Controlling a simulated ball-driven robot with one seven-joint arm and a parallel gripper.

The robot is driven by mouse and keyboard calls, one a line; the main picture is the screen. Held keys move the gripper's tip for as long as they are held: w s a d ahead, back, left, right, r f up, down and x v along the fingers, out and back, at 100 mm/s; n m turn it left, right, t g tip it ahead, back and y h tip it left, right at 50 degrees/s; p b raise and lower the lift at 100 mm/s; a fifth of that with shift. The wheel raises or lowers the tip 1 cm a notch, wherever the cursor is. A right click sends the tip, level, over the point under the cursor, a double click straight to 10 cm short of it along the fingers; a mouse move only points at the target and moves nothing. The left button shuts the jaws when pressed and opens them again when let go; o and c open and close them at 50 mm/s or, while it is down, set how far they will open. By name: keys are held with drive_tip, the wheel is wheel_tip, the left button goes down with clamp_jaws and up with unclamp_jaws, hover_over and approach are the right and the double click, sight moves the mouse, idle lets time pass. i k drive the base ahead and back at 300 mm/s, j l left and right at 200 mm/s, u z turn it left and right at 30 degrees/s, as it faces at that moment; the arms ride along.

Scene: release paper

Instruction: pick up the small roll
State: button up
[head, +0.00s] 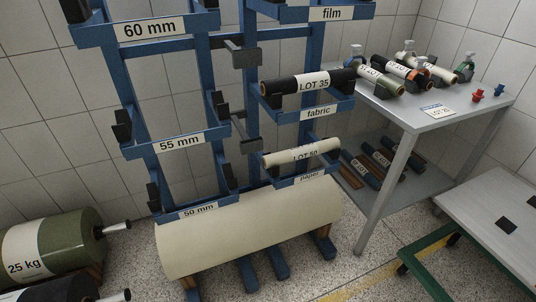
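A small cream roll (301,152) with a "LOT 50" label lies across the lower right arms of the blue rack (208,90), above a "paper" tag. A small black roll (345,79) labelled "LOT 35" lies on the rack arms above it, over a "fabric" tag. Several more small rolls (380,78) lie side by side on the grey table (455,118) at the right. The picture does not show which of these is the task's roll. My gripper is not in view.
A large cream roll (250,232) lies low at the rack's base. A green "25 kg" roll (75,235) lies at the left. A grey-topped cart (485,225) stands front right.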

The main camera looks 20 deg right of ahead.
sight(293, 154)
drive_tip(key=i+l+u, duration=0.25)
drive_tip(key=u, duration=0.2)
drive_tip(key=i+l+u, duration=0.25)
drive_tip(key=u, duration=0.2)
drive_tip(key=i+l, duration=0.15)
drive_tip(key=l, duration=0.25)
drive_tip(key=i+l+u, duration=0.15)
drive_tip(key=l, duration=0.25)
drive_tip(key=i+l, duration=0.2)
drive_tip(key=l, duration=0.2)
drive_tip(key=i+l+u, duration=0.1)
drive_tip(key=l, duration=0.3)
drive_tip(key=i+l, duration=0.2)
drive_tip(key=l, duration=0.2)
drive_tip(key=u, duration=0.05)
